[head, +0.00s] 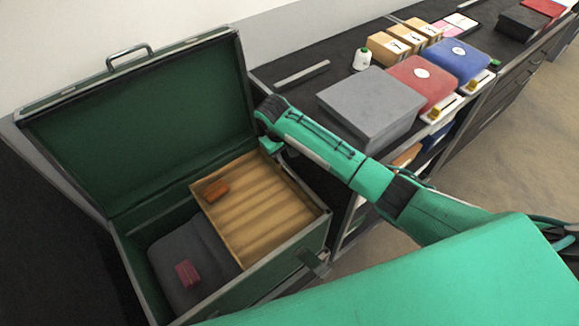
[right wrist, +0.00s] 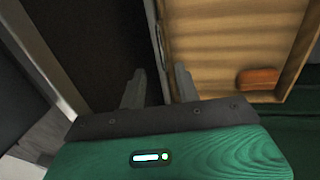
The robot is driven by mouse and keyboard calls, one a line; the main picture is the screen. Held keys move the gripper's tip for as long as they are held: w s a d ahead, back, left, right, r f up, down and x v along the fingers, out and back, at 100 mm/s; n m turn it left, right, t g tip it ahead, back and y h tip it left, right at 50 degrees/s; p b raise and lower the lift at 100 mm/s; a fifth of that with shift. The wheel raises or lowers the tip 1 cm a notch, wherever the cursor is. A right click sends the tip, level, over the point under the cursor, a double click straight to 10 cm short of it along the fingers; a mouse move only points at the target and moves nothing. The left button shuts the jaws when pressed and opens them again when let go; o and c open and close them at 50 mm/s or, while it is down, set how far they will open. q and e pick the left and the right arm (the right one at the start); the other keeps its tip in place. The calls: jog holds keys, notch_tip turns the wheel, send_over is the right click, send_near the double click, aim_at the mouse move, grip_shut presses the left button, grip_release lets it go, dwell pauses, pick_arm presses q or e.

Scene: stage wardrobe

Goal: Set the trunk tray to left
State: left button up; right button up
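The trunk tray (head: 255,213), a ribbed light-wood tray, sits in the right part of the open green trunk (head: 130,250) in the head view. A small orange-brown item (head: 215,190) lies in its back left part. The tray (right wrist: 230,45) and the item (right wrist: 257,78) also show in the right wrist view. My right gripper (head: 268,147) is at the tray's back right corner, its fingers largely hidden in the head view. In the right wrist view its two fingers (right wrist: 158,88) stand apart beside the tray's edge; contact cannot be told. My left gripper is out of view.
The trunk's left part holds a dark grey folded thing (head: 185,250) and a red item (head: 187,273). The raised lid (head: 140,120) stands behind. A dark counter (head: 300,65) to the right carries grey (head: 370,100), red (head: 415,80) and blue (head: 458,60) boxes near my right arm.

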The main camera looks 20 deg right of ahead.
send_over(292, 174)
jog(key=a, duration=0.2)
notch_tip(292, 174, down, 6)
jog(key=f, duration=0.2)
jog(key=d+f, duration=0.1)
jog(key=f, duration=0.2)
jog(key=shift+d, duration=0.2)
jog(key=shift+d+f, duration=0.1)
jog(key=shift+f, duration=0.3)
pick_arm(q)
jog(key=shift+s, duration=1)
pick_arm(e)
grip_shut()
